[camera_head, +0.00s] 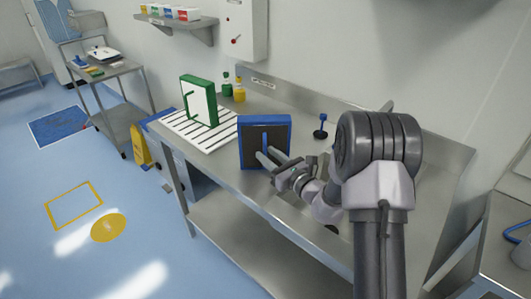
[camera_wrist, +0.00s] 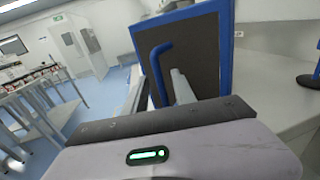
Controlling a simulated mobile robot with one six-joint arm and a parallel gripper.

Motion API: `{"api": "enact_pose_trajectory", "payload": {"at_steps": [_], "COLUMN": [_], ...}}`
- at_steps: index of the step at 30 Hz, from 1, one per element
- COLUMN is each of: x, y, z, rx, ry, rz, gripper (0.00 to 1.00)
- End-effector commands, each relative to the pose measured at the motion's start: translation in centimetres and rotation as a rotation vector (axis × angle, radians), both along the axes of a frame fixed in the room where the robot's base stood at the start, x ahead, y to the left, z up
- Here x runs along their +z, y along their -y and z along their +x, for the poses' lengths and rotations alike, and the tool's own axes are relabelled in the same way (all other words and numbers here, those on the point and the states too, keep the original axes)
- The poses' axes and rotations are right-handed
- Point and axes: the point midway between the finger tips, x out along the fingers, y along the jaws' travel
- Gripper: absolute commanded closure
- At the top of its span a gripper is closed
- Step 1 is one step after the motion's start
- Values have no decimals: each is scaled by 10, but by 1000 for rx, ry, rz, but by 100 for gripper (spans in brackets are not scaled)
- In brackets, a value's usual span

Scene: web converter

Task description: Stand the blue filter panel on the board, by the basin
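The blue filter panel (camera_head: 242,151), a dark face in a blue frame, is upright over the steel bench, just right of the board. In the wrist view the panel (camera_wrist: 205,50) fills the upper middle, with its blue handle (camera_wrist: 157,75) facing me. My gripper (camera_head: 268,156) is at the panel's handle, its fingers on either side with a gap showing. Whether the panel's lower edge touches the bench is unclear. The white slatted board (camera_head: 187,134) lies at the bench's left end. The basin is mostly hidden behind my arm.
A green-framed white panel (camera_head: 199,101) stands on the board. Green (camera_head: 225,84) and yellow (camera_head: 239,91) bottles stand behind it. A blue-knobbed item (camera_head: 321,127) is right of the blue panel. The board's front slats are bare. A yellow floor sign (camera_head: 141,147) stands left of the bench.

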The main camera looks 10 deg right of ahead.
Motion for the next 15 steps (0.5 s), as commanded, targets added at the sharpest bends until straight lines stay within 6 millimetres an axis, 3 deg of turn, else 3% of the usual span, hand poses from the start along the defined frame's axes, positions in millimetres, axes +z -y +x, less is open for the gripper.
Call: {"api": "enact_pose_trajectory", "payload": {"at_steps": [6,11,13,15], "x": [2,1,2,15], "y": [28,40,41,26], "z": [-56,-85,-92,-98], "rx": [-5,-3,4,62], "ry": [-2,0,1,13], "rz": [2,1,-2,-28], "gripper": [68,68,68,68]}}
